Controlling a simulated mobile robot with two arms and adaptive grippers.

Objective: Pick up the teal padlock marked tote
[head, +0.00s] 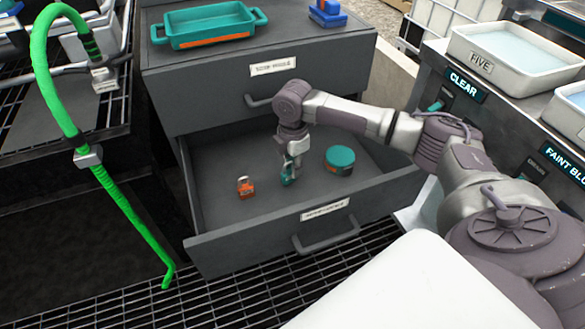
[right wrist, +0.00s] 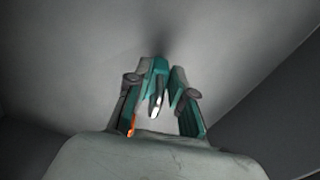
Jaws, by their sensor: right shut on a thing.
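The teal padlock (head: 287,172) is at my right gripper (head: 291,163) inside the open lower drawer. My right gripper is shut on the padlock, pointing down, near the middle of the drawer. In the right wrist view, teal parts of the padlock (right wrist: 160,66) show between the fingers (right wrist: 160,98), with a pale piece in the middle and a bit of orange at the left. The fingers partly hide the padlock and I cannot read a mark on it. I cannot tell whether it touches the drawer floor. My left gripper is not in view.
An orange padlock (head: 245,188) and a round teal tin (head: 340,160) lie in the drawer (head: 222,215). A teal tray (head: 210,24) and a blue-red item (head: 327,13) sit on the cabinet top. A green hose (head: 118,200) hangs left. White basins (head: 512,52) stand right.

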